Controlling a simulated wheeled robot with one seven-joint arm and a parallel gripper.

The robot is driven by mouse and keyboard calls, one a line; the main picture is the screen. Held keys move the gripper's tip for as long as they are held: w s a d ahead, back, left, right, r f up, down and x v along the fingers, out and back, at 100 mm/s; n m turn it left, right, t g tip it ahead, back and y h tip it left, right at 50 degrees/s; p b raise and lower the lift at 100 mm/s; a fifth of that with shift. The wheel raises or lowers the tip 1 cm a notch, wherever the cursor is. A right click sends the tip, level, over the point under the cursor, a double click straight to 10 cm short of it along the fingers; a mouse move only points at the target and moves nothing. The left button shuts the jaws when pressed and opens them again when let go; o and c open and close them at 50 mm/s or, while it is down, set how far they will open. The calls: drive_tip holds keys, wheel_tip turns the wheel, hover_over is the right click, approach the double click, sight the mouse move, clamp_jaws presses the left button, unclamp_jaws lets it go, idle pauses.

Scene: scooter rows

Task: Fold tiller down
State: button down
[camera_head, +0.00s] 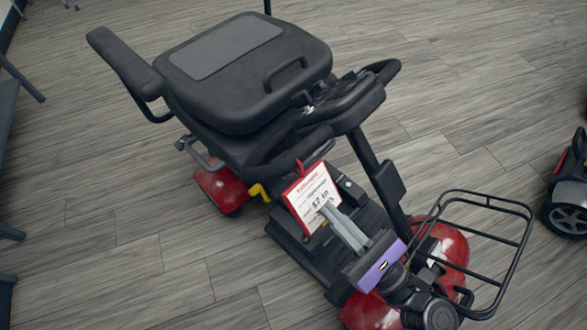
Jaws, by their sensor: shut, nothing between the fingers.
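A red and black mobility scooter stands on the floor in the head view. Its black tiller (367,152) rises from the red front end (452,247) and leans back toward the seat. The tiller's head (347,105) and looped handles are close to the edge of the black seat (235,105), whose back appears folded flat; I cannot tell whether they touch. My gripper (329,209), with grey fingers and a purple body, is shut and empty. It appears in front of a white and red price tag (311,193) below the handle. The tiller's base is partly hidden by my arm.
A black wire basket (500,206) sits at the scooter's front. A yellow lever (259,192) shows near the red rear cover (221,186). Part of another scooter (568,205) stands at the right edge, and dark furniture (8,105) at the left.

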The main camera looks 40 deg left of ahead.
drive_tip(key=x, duration=1.1)
drive_tip(key=shift+w+d+r+y+b, duration=0.1)
drive_tip(key=shift+d+r+y+b, duration=0.2)
drive_tip(key=shift+d+r+b, duration=0.55)
drive_tip(key=shift+d+r, duration=0.15)
drive_tip(key=shift+d, duration=0.05)
